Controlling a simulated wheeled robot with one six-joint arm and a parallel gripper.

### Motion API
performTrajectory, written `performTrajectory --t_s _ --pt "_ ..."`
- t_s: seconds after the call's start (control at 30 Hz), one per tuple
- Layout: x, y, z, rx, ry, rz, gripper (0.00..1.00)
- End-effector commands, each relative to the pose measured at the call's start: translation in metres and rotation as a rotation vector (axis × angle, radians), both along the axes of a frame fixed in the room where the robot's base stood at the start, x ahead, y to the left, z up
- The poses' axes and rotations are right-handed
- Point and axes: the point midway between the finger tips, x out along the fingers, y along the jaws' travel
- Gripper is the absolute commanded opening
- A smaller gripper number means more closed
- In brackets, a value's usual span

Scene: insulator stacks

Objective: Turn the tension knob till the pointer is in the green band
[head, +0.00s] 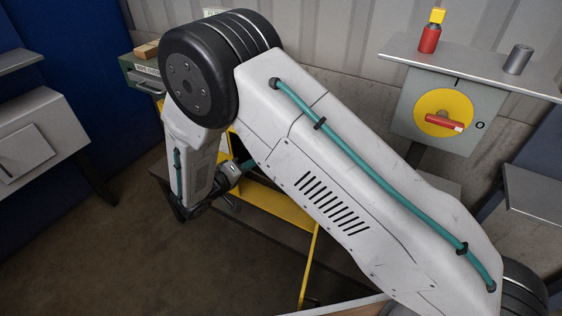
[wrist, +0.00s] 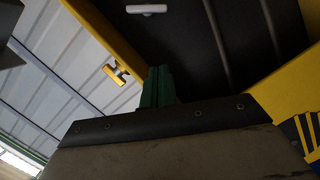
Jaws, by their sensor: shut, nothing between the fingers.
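I cannot make out the tension knob, its pointer or a green band in either view. My arm covers the middle of the head view. My gripper (wrist: 157,88) shows in the wrist view as two green fingers pressed together. It is empty, and its tips are near a dark panel (wrist: 190,45). In the head view only part of my wrist shows, low beside a yellow frame (head: 262,197), and the arm hides much of that area. A small pale bar-shaped fitting (wrist: 117,73) sits by a yellow beam left of the fingers; I cannot tell what it is.
A grey switch box with a red handle on a yellow disc (head: 443,112) is at the right. A shelf (head: 472,66) above it holds a red-and-yellow object (head: 430,32) and a grey cylinder (head: 518,59). A grey cabinet (head: 38,140) stands left; floor (head: 80,240) is clear.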

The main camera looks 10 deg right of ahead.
Motion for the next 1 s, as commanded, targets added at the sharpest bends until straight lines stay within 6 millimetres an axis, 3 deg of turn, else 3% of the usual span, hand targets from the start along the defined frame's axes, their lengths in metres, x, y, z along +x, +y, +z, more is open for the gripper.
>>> performTrajectory --t_s 0.13,0.37,0.8,1.0 --pt "-0.001 0.000 -0.002 0.110 -0.120 -0.026 0.00" --pt "0.008 -0.011 -0.004 0.141 -0.159 -0.036 0.00" --pt "0.063 -0.080 -0.018 0.139 -0.157 -0.037 0.00" --pt "0.048 -0.095 -0.037 0.138 -0.155 -0.032 0.00"
